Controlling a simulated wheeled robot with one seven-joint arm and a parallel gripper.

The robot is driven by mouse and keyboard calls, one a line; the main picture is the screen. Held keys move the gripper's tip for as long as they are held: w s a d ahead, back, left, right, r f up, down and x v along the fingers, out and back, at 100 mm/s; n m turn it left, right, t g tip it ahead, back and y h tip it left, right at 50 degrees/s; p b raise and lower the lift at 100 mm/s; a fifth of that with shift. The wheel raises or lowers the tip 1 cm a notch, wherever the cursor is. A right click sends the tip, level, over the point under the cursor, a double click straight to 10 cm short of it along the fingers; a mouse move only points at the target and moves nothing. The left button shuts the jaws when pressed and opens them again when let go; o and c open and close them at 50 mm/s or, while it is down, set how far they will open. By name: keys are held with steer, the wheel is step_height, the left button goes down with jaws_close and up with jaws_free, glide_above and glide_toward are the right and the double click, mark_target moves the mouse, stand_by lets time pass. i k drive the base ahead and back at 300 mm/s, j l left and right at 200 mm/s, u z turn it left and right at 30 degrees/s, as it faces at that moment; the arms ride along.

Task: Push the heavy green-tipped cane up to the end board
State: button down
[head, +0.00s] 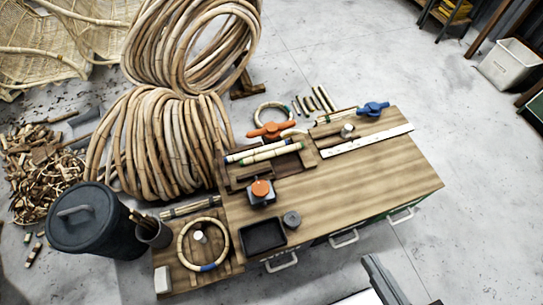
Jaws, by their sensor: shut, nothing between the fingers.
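Two short pale canes lie side by side in a dark wooden tray (238,183) at the back left of the workbench. The nearer cane (270,152) seems to have green tips; the farther cane (254,149) has darker, bluish ends. The picture is too small to be sure of the tip colours. A wooden piece (309,157) stands at the tray's right end and may be the end board; I cannot tell whether a cane touches it. My gripper is not clearly in view.
The bench top (375,180) is clear at the right. An orange-topped device (260,190), a black tray (262,236) and a small dark roll (291,219) stand in front of the canes. A white ruler (366,139) and a blue clamp (373,108) lie at the back right.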

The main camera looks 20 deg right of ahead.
mark_target(273, 154)
steer(key=i+l, duration=0.75)
